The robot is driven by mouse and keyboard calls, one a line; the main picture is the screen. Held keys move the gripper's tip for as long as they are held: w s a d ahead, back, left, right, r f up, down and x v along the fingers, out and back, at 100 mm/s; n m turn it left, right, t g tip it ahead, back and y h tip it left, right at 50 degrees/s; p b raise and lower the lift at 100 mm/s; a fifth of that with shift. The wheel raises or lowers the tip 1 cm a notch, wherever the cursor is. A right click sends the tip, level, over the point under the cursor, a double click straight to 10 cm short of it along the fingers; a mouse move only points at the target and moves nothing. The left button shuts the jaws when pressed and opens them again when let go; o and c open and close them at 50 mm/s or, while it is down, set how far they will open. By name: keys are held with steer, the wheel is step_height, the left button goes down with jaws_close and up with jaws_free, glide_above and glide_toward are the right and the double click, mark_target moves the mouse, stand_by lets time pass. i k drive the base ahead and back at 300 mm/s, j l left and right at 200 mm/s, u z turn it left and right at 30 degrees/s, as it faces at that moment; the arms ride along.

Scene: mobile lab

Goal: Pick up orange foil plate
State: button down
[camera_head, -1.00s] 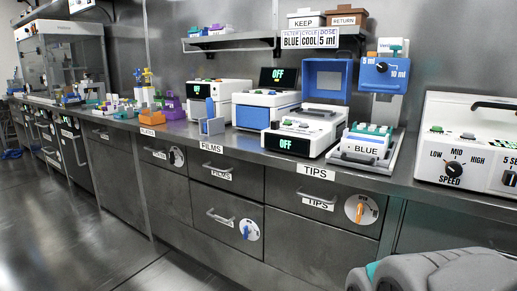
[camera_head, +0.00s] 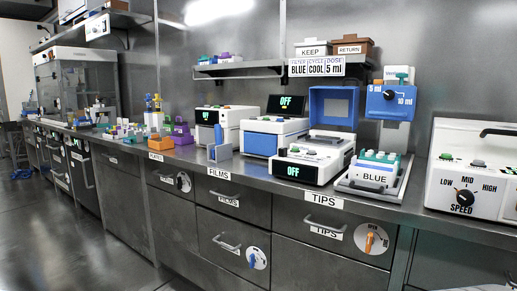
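A small orange item (camera_head: 156,143) stands on the counter left of centre, above a label that seems to read PLATES. It is too small to tell whether it is the foil plate or a holder. A purple item (camera_head: 181,136) stands right behind it, with white, green and purple pieces around to its left.
The steel counter (camera_head: 290,183) runs along the wall over drawers labelled FILMS and TIPS. A blue stand (camera_head: 220,146), white devices (camera_head: 273,136), a BLUE tip rack (camera_head: 374,172) and a speed device (camera_head: 472,170) stand on it. The floor (camera_head: 65,235) at left is clear.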

mark_target(157, 143)
steer(key=i+j+u, duration=0.3)
steer(key=i+j, duration=0.7)
steer(key=j, duration=0.2)
